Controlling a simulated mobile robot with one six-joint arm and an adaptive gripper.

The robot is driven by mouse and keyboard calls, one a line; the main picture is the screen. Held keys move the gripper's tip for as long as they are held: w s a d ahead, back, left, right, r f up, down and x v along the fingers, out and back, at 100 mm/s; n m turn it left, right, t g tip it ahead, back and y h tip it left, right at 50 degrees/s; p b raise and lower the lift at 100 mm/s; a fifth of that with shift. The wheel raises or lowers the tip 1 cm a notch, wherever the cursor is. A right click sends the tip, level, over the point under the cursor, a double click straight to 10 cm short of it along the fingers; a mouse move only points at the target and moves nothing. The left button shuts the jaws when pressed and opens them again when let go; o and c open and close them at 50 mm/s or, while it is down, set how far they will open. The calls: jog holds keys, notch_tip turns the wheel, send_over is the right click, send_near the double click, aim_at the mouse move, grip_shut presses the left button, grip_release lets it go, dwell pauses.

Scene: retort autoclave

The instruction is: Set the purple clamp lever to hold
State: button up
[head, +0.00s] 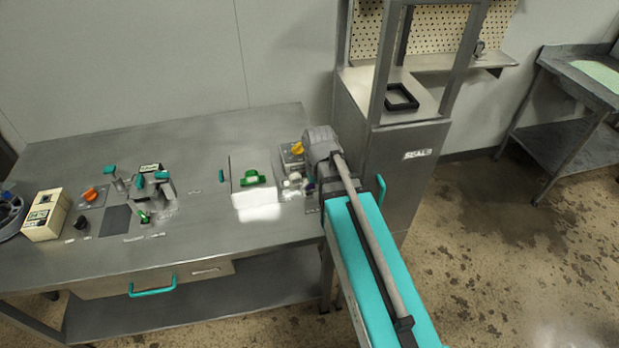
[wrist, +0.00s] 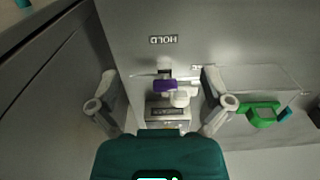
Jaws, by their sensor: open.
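The purple clamp lever (wrist: 163,86) shows in the wrist view, between and slightly beyond my fingertips, with a white rounded part beside it. A HOLD label (wrist: 163,40) is on the grey surface above it in that picture. My gripper (wrist: 160,104) is open, one finger on each side of the lever, with visible gaps and nothing held. In the head view a small purple bit of the lever (head: 310,187) shows beside my arm, which hides most of the clamp and my fingers.
A white box with a green handle (head: 253,181) stands left of the clamp; the green handle shows in the wrist view (wrist: 262,116). An orange knob (head: 297,148) is close behind the clamp. The steel bench (head: 215,255) has free room at its front.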

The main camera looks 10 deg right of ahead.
jog(key=w+r+p, duration=0.5)
jog(key=w+r, duration=0.1)
jog(key=w, duration=0.4)
jog(key=shift+w+a, duration=0.2)
jog(key=shift+w, duration=0.1)
jog(key=shift+f, duration=0.2)
notch_tip(320, 180, down, 13)
jog(key=b, duration=1.4)
jog(key=shift+f, duration=0.2)
jog(key=c, duration=1.3)
